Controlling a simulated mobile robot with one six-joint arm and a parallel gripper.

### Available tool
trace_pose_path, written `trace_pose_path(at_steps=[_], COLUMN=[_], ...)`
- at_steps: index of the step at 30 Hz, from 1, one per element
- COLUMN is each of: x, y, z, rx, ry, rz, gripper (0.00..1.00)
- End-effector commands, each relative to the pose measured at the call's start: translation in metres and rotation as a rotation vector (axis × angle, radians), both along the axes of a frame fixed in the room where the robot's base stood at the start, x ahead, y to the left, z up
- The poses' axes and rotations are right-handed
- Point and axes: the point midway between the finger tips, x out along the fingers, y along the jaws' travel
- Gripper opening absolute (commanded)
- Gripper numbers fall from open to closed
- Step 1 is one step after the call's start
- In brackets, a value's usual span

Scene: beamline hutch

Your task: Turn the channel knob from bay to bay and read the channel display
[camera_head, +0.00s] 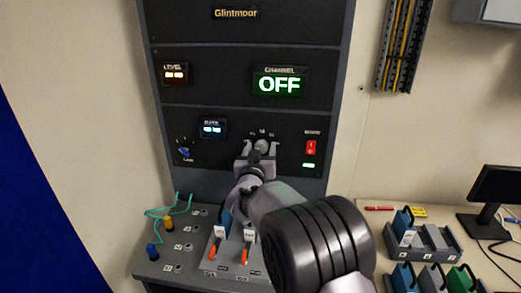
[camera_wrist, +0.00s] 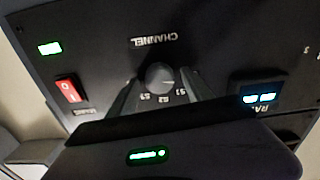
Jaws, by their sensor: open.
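The channel knob (camera_head: 262,145) is a round grey knob on the black rack panel. The channel display (camera_head: 280,83) reads OFF in large letters on green. My arm hides the panel just below the knob.
Right of the knob are a red rocker switch (camera_head: 311,147) and a green lamp (camera_head: 308,165). Left are a small blue-lit display (camera_head: 212,128) and a blue knob (camera_head: 183,152). A console with orange-tipped levers (camera_head: 245,255) lies below. A table with trays (camera_head: 425,255) stands right.

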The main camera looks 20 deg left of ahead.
Motion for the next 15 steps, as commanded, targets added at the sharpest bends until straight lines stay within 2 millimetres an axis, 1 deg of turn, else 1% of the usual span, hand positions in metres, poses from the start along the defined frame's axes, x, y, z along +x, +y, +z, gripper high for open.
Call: trace_pose_path(at_steps=[1, 5, 6, 8, 9, 10, 15], x=[-0.0001, -0.0003, -0.0003, -0.0003, -0.0004, -0.0004, -0.0005], y=[0.0, 0.0, 0.0, 0.0, 0.0, 0.0, -0.0001], z=[0.0, 0.0, 0.0, -0.0001, -0.0001, -0.0001, -0.0011], rx=[0.0, 0.0, 0.0, 0.0, 0.0, 0.001, 0.013], ry=[0.0, 0.0, 0.0, 0.0, 0.0, 0.0, 0.003], rz=[0.0, 0.0, 0.0, 0.0, 0.0, 0.0, 0.0], gripper=[0.55, 0.29, 0.21, 0.1, 0.02, 0.0, 0.0])
